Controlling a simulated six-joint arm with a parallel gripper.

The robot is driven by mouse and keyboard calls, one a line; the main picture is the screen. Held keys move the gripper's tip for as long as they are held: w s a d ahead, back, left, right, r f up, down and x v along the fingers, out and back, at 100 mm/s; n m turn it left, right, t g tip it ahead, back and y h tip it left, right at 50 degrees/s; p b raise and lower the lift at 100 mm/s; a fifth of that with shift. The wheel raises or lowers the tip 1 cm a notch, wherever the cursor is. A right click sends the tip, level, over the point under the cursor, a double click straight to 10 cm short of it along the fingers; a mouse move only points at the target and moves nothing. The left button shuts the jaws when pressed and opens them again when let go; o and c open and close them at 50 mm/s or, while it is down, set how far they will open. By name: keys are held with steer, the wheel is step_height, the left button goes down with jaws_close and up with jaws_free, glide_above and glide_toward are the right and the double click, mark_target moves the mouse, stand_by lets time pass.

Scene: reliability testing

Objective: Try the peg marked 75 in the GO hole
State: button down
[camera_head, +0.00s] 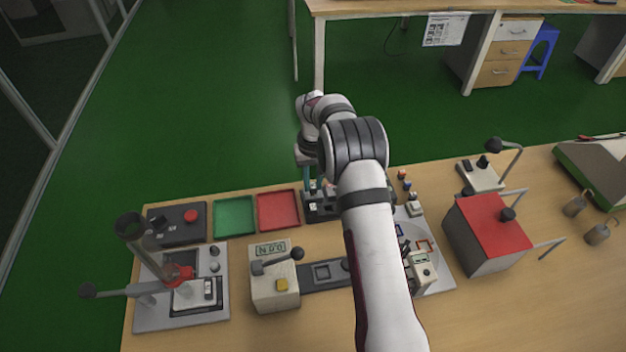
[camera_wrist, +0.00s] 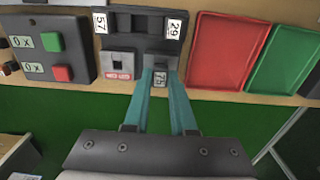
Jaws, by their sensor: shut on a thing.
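My gripper (camera_wrist: 160,74) has two teal fingers closed on a small dark peg (camera_wrist: 161,87), with a white label between the tips that seems to read 75. The fingertips are at the near edge of a dark gauge block (camera_wrist: 128,50). The block has white labels 57 and 29 along its far side. A pale square socket plate with red lettering (camera_wrist: 118,76) is just left of the fingers. In the head view the block (camera_head: 318,213) stands below my gripper (camera_head: 309,190). The GO hole is not clearly visible, and I cannot tell whether the peg's end is inside a hole.
A red tray (camera_head: 278,210) and a green tray (camera_head: 234,217) lie left of the block. A dark box with a red button (camera_head: 190,216) is further left. A press-like device (camera_head: 274,290), a round plate of parts and a red-topped box (camera_head: 492,222) stand around my arm.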

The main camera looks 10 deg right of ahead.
mark_target(313, 185)
steer(key=shift+f, duration=0.55)
stand_by(0.4)
steer(key=shift+r, duration=0.15)
stand_by(0.7)
steer(key=shift+r, duration=1.35)
steer(key=shift+r, duration=2)
